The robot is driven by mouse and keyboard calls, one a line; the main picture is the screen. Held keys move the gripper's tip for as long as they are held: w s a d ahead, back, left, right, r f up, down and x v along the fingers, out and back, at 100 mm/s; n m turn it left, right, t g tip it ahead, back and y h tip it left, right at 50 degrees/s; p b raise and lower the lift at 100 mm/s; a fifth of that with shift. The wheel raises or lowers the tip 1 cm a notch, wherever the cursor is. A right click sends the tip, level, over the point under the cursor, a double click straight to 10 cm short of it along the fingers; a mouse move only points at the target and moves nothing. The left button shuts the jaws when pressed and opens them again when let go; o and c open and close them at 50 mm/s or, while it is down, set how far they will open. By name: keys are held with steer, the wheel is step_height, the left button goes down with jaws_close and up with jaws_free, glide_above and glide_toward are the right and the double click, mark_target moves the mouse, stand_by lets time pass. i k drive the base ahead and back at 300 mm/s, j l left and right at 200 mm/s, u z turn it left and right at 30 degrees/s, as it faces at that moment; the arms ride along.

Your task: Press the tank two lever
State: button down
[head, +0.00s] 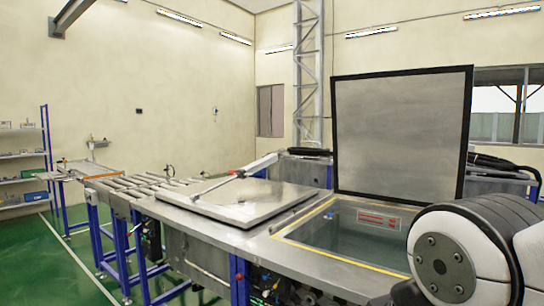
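Two tanks stand side by side in a steel bench. One has its flat steel lid (240,200) lying shut. The other, to its right, has its black-edged lid (400,132) raised upright, and its open basin (345,238) shows a yellow rim and a red-marked label inside. I cannot tell which is tank two. Small valve-like fittings (266,284) sit low on the bench front; no lever can be made out clearly. My gripper is not in view; only part of my arm shows at the lower right, in front of the open tank's right end.
A roller conveyor (135,188) on blue legs joins the bench at the left. A shelf rack (24,165) stands at the far left wall. Green floor (40,265) is clear at the lower left. The raised lid stands high behind the open tank.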

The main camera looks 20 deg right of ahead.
mark_target(239, 277)
steer(key=i+u, duration=0.15)
steer(key=i, duration=0.35)
steer(key=i+l+u, duration=0.2)
steer(key=i, duration=0.3)
steer(key=i+l+u, duration=0.15)
steer(key=i, duration=0.35)
